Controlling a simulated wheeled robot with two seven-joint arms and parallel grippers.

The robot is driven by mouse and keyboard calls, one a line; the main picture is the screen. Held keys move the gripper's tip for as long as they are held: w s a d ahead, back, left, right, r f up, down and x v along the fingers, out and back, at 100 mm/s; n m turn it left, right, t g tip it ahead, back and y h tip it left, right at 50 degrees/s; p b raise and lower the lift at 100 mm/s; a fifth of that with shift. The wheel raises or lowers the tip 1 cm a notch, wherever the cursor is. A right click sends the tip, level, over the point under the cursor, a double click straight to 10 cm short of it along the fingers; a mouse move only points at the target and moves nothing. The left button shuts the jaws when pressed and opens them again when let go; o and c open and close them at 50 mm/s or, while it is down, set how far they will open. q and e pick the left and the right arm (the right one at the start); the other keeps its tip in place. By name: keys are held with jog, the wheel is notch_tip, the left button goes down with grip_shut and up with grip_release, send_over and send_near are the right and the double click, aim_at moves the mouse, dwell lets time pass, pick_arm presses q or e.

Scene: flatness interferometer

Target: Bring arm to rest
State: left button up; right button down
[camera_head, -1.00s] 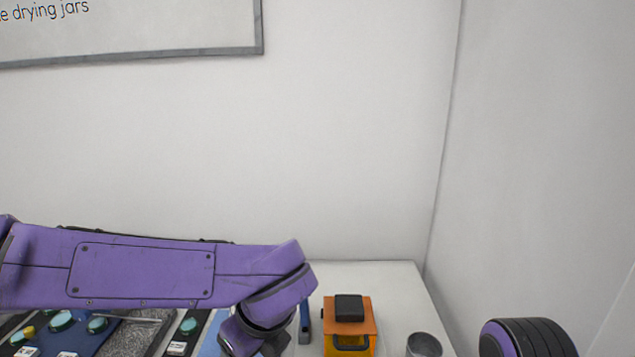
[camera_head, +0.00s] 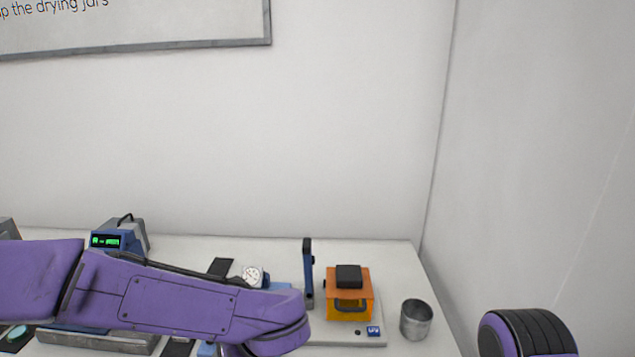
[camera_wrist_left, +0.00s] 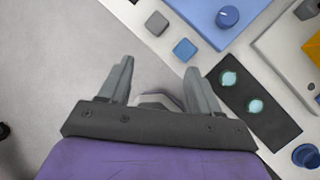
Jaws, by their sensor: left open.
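My left arm (camera_head: 180,300) comes in from the left in the head view and reaches across the front of the bench, hiding part of what lies there. Its gripper is below the picture's edge in that view. In the left wrist view my left gripper (camera_wrist_left: 160,85) is open with nothing between its fingers. It points past the bench's edge, with grey floor behind the fingers. A part of my right arm (camera_head: 525,333) shows at the lower right of the head view; its gripper is not in view.
On the bench (camera_head: 400,260) stand an orange box with a black top (camera_head: 349,300), a metal cup (camera_head: 416,320), a blue upright post (camera_head: 308,275), a dial gauge (camera_head: 253,276) and a blue device with a green display (camera_head: 106,241). A black strip with pale discs (camera_wrist_left: 262,112) lies near the left gripper.

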pick_arm(q)
jog(key=s+a+f+m+t, duration=0.1)
jog(key=s+a+f+m, duration=0.15)
jog(key=f+m, duration=0.35)
jog(key=s+a+f+m+y, duration=0.1)
jog(key=a+f+m, duration=0.35)
jog(key=f, duration=0.25)
jog(key=s+a+f+m+t, duration=0.1)
jog(key=s+a+f+m, duration=0.15)
jog(key=f+m, duration=0.4)
jog(key=s+a+f+m+g+h, duration=0.1)
jog(key=s+a+f+m+h, duration=0.1)
jog(key=s+a+f+m, duration=0.55)
jog(key=s+f+m+g+h, duration=0.1)
jog(key=s+f+m, duration=0.3)
jog(key=s+m, duration=0.75)
notch_tip(320, 180, down, 9)
jog(key=n+b, duration=0.1)
jog(key=b, duration=0.9)
jog(key=shift+w+d+f, duration=0.2)
jog(key=shift+w+d, duration=0.05)
jog(key=shift+w, duration=0.15)
pick_arm(e)
notch_tip(320, 180, down, 10)
jog(key=shift+s, duration=0.2)
